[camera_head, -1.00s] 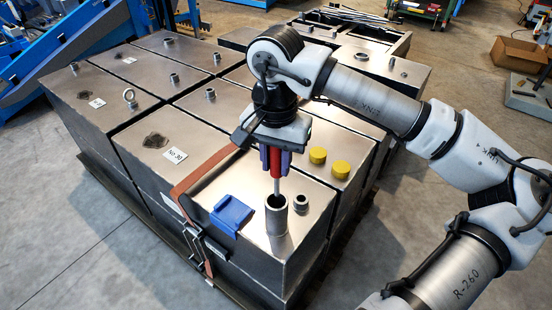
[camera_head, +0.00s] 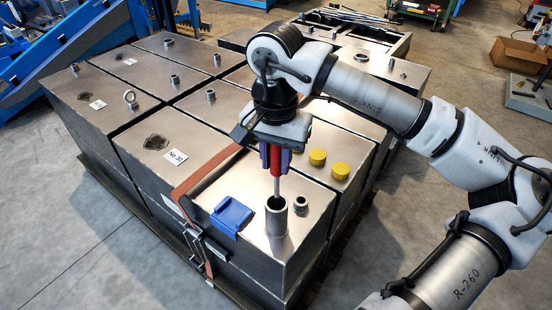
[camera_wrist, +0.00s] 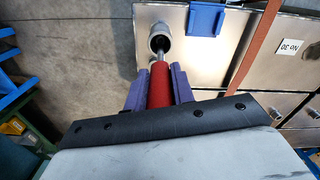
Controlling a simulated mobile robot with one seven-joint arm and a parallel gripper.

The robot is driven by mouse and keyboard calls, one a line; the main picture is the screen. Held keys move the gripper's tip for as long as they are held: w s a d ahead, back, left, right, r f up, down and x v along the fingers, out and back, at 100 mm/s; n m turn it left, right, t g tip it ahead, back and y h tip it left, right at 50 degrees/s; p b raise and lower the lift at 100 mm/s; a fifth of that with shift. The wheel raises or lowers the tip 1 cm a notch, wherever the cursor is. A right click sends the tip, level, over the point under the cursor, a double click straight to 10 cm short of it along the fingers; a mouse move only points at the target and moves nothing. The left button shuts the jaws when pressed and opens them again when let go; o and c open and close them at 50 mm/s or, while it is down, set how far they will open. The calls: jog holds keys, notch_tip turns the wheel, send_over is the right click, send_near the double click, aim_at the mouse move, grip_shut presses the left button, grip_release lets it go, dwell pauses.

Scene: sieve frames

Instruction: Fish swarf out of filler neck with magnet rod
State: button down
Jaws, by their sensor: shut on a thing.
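My gripper (camera_head: 275,157) is shut on the red handle of the magnet rod (camera_head: 275,165). The purple fingers sit on both sides of the handle, also in the wrist view (camera_wrist: 160,88). The rod's metal shaft points down to the open filler neck (camera_head: 277,218), a grey tube standing on the front tank's top. The shaft's lower end is at the neck's mouth; whether it is inside I cannot tell. In the wrist view the shaft meets the dark mouth of the neck (camera_wrist: 159,30). Any swarf is hidden in the neck.
A blue block (camera_head: 231,214) lies left of the neck on the tank top. A short fitting (camera_head: 300,203) stands just right of the neck. Two yellow caps (camera_head: 318,156) are behind. A brown strap (camera_head: 187,187) crosses the tank's left edge.

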notch_tip(320, 180, up, 15)
jog(key=p, duration=0.8)
jog(key=shift+p, duration=0.35)
jog(key=shift+f, duration=0.1)
dwell(0.5)
